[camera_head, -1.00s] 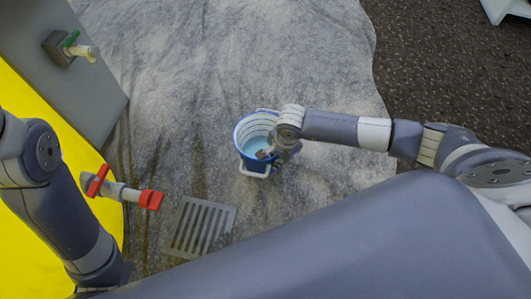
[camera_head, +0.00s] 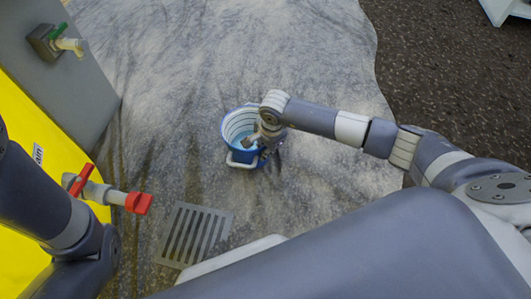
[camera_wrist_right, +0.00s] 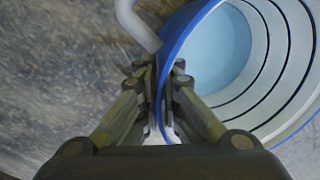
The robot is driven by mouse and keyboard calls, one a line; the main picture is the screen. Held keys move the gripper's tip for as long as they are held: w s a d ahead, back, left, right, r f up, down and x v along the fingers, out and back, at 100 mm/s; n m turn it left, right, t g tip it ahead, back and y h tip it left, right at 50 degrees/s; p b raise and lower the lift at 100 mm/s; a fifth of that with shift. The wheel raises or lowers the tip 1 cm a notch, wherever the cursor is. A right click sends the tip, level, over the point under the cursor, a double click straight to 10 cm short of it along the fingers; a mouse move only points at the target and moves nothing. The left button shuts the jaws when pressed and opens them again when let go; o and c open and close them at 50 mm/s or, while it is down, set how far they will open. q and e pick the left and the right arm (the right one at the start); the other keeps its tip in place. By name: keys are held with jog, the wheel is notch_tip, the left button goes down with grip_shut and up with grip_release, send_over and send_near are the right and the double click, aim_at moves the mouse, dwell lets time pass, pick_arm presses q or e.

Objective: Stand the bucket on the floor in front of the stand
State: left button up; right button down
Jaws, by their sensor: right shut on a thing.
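The bucket (camera_head: 235,126) has a blue rim, a white inside with dark rings, pale blue at its bottom and a white handle. It is in the middle of the head view, over the pale ground, and looks roughly upright. I cannot tell whether it touches the floor. My right gripper (camera_head: 258,143) is at its right side. In the right wrist view my right gripper (camera_wrist_right: 162,75) is shut on the rim of the bucket (camera_wrist_right: 275,40). My left arm shows at the left edge of the head view, but its gripper is out of sight. I cannot tell which thing is the stand.
A grey panel (camera_head: 70,85) with a green-handled tap (camera_head: 56,43) is at upper left. A yellow body (camera_head: 25,200) is below it, with a red-handled valve (camera_head: 108,192). A slotted drain grate (camera_head: 194,235) lies in the pale ground. A white object (camera_head: 508,8) is at top right.

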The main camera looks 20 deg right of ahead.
jog(key=shift+w+r, duration=0.1)
jog(key=shift+r, duration=0.05)
jog(key=c, duration=2.2)
grip_release()
jog(key=shift+f, duration=0.2)
jog(key=o, duration=0.4)
jog(key=shift+r, duration=0.1)
